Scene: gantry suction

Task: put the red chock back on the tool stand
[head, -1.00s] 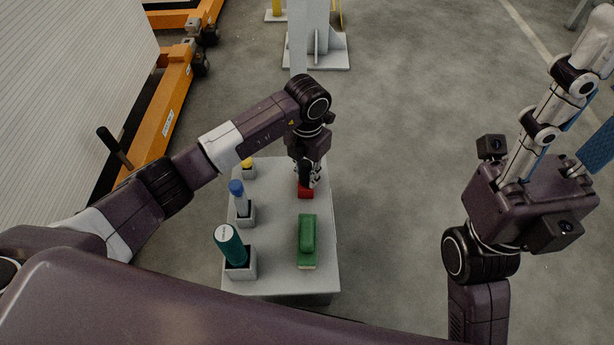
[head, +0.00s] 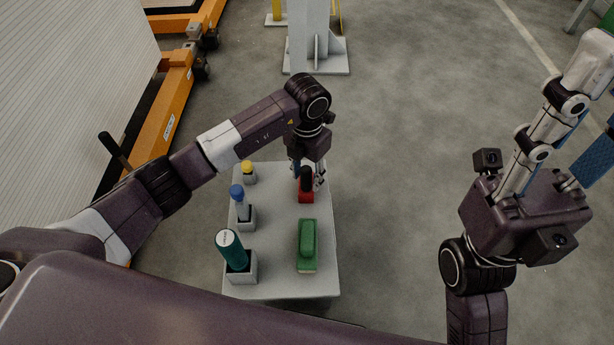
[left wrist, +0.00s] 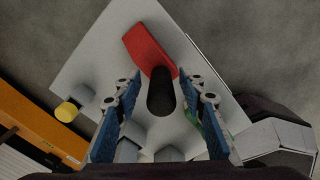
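The red chock (head: 306,196) sits on the grey tool stand (head: 275,270), near its far right part. Its black handle (head: 306,174) stands up from it. In the left wrist view the red chock (left wrist: 148,48) lies on the stand top, with the dark handle (left wrist: 161,92) pointing toward the camera. My left gripper (head: 308,180) is over the chock. Its blue-padded fingers (left wrist: 162,98) are spread on either side of the handle, with gaps on both sides. My right gripper (head: 590,110) is raised at the right, fingers apart and empty, partly cut off by the frame.
A green block (head: 307,246) lies in front of the chock. Orange equipment (head: 165,105) stands left; open floor lies right.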

